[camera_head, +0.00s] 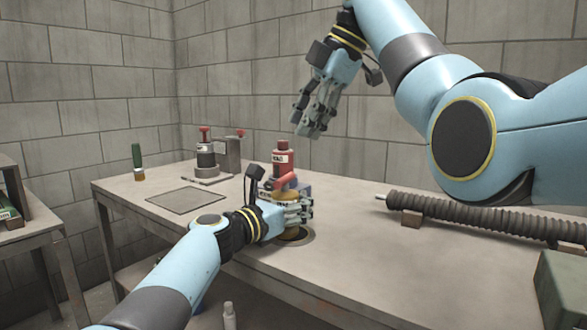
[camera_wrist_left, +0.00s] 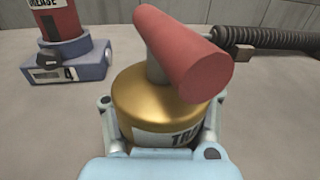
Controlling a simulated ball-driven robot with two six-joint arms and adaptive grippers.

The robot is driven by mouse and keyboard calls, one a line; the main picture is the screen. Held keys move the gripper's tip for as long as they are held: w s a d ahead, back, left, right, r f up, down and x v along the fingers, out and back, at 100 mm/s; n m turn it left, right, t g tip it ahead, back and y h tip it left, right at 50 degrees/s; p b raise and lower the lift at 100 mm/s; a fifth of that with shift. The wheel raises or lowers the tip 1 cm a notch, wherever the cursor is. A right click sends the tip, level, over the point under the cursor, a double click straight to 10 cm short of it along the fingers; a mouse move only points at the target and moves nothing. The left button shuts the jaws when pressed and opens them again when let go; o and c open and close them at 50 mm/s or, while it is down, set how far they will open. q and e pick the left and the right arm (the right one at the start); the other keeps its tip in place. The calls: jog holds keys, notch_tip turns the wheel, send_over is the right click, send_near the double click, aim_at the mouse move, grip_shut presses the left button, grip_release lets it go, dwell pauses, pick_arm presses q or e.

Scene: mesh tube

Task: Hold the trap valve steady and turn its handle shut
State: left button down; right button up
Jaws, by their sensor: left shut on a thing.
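The trap valve has a brass body, labelled "TRA…", with a thick red handle on top. In the left wrist view the brass body (camera_wrist_left: 150,100) stands upright between my left fingers, and the red handle (camera_wrist_left: 185,50) slants across its top. In the head view the red handle (camera_head: 286,181) shows just above my left gripper (camera_head: 300,211), which is shut on the valve's body and hides much of it. My right gripper (camera_head: 308,132) hangs in the air above and behind the valve, apart from it, fingers pointing down; its finger gap is unclear.
A red grease can (camera_head: 283,160) on a blue base stands just behind the valve. A ribbed hose (camera_head: 470,213) lies on blocks at the right. A flat grey mat (camera_head: 186,200) and a red-knobbed device (camera_head: 206,155) are at the left.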

aim_at(288, 177)
jog(key=s+d+f+n+y, duration=0.1)
jog(key=d+n, duration=0.3)
jog(key=n, duration=0.3)
jog(key=shift+t, duration=0.3)
jog(key=x, duration=1.1)
jog(key=shift+w+a, duration=0.1)
jog(key=shift+a, duration=0.2)
jog(key=shift+c, duration=0.3)
grip_shut()
